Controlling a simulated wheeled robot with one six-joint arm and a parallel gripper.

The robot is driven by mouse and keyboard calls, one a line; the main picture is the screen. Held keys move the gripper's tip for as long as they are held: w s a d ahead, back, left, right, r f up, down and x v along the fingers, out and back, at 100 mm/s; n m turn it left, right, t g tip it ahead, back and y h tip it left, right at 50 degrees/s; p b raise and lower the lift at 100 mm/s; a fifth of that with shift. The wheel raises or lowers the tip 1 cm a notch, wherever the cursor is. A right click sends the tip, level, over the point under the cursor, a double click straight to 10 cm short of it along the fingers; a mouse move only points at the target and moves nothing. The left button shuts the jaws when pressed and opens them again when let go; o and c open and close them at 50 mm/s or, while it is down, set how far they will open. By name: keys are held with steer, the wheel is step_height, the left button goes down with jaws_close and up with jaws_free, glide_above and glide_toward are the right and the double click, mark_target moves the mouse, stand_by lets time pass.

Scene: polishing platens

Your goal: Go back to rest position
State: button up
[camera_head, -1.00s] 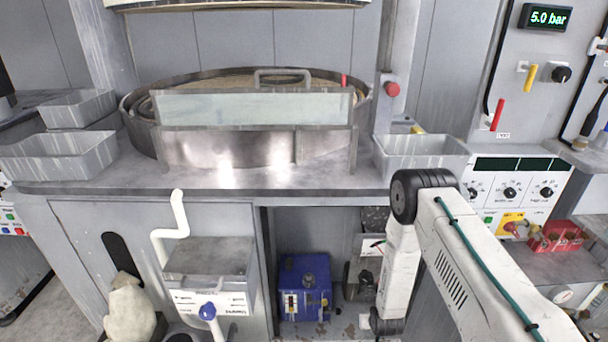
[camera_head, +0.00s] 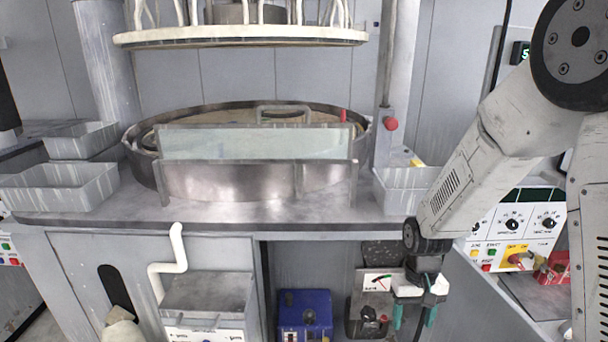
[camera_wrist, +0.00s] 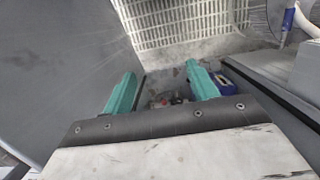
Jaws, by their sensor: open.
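My gripper (camera_head: 413,314) hangs at the lower right of the head view, in front of the open bay under the bench. Its two teal fingers point down. In the wrist view my gripper (camera_wrist: 160,88) shows its teal fingers spread apart with nothing between them. Part of the wrist is hidden behind my arm's dark joint in the head view.
A round metal platen tub (camera_head: 230,182) with a clear guard stands on the bench. Grey bins (camera_head: 60,190) sit at its left, another bin (camera_head: 400,190) at its right. A blue box (camera_head: 305,312) and a gauge unit (camera_head: 372,300) are below. A control panel (camera_head: 515,225) is at right.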

steer(key=s+d+r+t, duration=0.2)
steer(key=s+r+t, duration=0.1)
steer(key=s+r, duration=1.9)
steer(key=shift+r, duration=1.75)
